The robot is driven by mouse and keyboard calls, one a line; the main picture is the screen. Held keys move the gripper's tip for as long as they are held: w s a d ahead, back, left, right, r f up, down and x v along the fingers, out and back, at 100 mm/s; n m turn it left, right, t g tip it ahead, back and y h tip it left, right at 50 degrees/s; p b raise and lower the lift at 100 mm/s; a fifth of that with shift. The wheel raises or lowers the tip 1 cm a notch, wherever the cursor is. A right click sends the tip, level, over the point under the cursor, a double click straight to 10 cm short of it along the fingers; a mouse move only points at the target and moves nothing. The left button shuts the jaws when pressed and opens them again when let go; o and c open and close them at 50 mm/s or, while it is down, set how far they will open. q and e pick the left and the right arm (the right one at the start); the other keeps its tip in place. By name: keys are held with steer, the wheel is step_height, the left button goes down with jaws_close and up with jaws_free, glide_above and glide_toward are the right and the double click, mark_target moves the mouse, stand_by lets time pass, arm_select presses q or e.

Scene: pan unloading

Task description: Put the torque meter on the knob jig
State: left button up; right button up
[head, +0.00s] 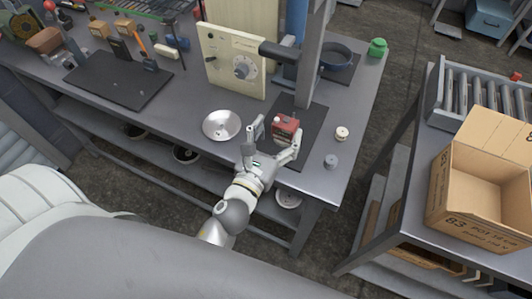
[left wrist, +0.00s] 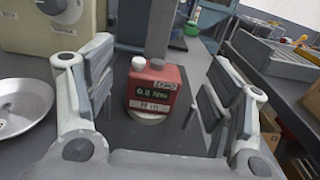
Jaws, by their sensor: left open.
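The red torque meter (head: 285,123) stands upright on a dark mat on the workbench. In the left wrist view the torque meter (left wrist: 154,92) faces me with a lit display and a white knob on top. My left gripper (head: 274,143) is open, with one finger on each side of the meter. In the left wrist view the fingers (left wrist: 155,100) show gaps to the meter on both sides. The knob jig (head: 232,60), a cream upright panel with a grey dial knob, stands further back and left. Part of it shows in the left wrist view (left wrist: 52,28). My right gripper is not in view.
A metal dish (head: 221,126) lies left of my left gripper. A grey post (head: 310,50) rises behind the meter. Small round parts (head: 341,133) lie to the right, and a blue pan (head: 336,57) is behind. An open cardboard box (head: 480,185) is on the right table.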

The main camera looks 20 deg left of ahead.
arm_select(q)
steer(key=s+b, duration=0.2)
steer(key=s, duration=0.3)
steer(key=shift+a+f, duration=0.1)
steer(key=shift+f, duration=0.05)
steer(key=shift+s+r, duration=0.2)
steer(key=shift+s, duration=0.55)
